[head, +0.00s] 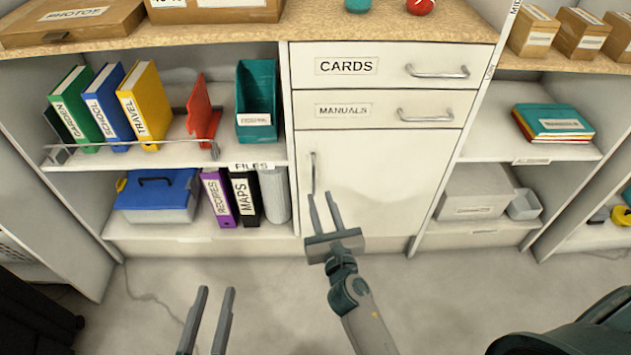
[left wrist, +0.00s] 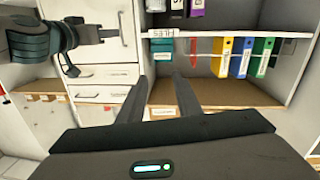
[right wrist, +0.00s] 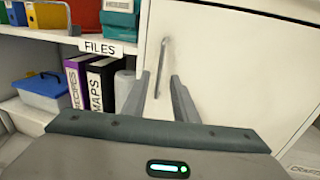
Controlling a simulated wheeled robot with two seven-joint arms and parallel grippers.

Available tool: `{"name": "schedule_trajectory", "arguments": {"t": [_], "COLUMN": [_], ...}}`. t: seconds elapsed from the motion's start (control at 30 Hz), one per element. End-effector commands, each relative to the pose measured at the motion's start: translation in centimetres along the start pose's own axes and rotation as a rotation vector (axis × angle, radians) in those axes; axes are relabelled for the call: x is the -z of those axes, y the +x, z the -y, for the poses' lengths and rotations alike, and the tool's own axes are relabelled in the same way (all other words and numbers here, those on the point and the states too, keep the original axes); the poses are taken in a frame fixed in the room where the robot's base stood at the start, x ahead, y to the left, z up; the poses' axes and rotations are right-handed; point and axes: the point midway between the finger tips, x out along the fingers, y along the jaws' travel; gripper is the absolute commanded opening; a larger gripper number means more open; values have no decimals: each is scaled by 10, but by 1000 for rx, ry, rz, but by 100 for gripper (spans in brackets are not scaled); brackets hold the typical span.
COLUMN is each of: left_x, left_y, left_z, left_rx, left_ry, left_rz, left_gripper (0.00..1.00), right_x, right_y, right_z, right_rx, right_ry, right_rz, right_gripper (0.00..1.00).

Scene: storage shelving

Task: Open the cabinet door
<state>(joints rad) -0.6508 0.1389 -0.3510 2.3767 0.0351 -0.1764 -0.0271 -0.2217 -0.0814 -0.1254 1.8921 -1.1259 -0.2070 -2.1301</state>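The white cabinet door (head: 375,165) is closed below two drawers in the head view. Its vertical metal handle (head: 313,172) is near the door's left edge. My right gripper (head: 322,196) is open, its fingertips just at the handle's lower end. In the right wrist view the handle (right wrist: 161,68) appears between and beyond the open fingers (right wrist: 161,77); I cannot tell whether they touch it. My left gripper (head: 216,291) is open and empty, low over the floor in front of the left shelves. It also shows open in the left wrist view (left wrist: 160,78).
Drawers marked CARDS (head: 380,67) and MANUALS (head: 380,111) have handles above the door. Left shelves hold binders, a blue toolbox (head: 157,195) and a teal holder (head: 257,100). A grey box (head: 474,195) sits right of the door. The floor (head: 265,300) in front is clear.

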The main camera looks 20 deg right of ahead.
Motion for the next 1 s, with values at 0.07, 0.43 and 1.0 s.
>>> {"name": "schedule_trajectory", "arguments": {"t": [0.07, 0.43, 1.0], "left_x": [-2, 6, 9], "left_y": [0, 0, 0], "left_z": [1, -2, -4], "left_rx": [2, -3, -5], "left_ry": [-1, 2, 2], "left_rz": [15, -36, -51], "left_gripper": [31, 31, 31], "right_x": [-1, 1, 0], "right_y": [16, 62, 68], "right_z": [0, 0, 0], "right_rx": [0, 0, 0], "right_ry": [-1, -1, 0], "right_rz": [2, 0, -1], "right_gripper": [26, 26, 0]}}
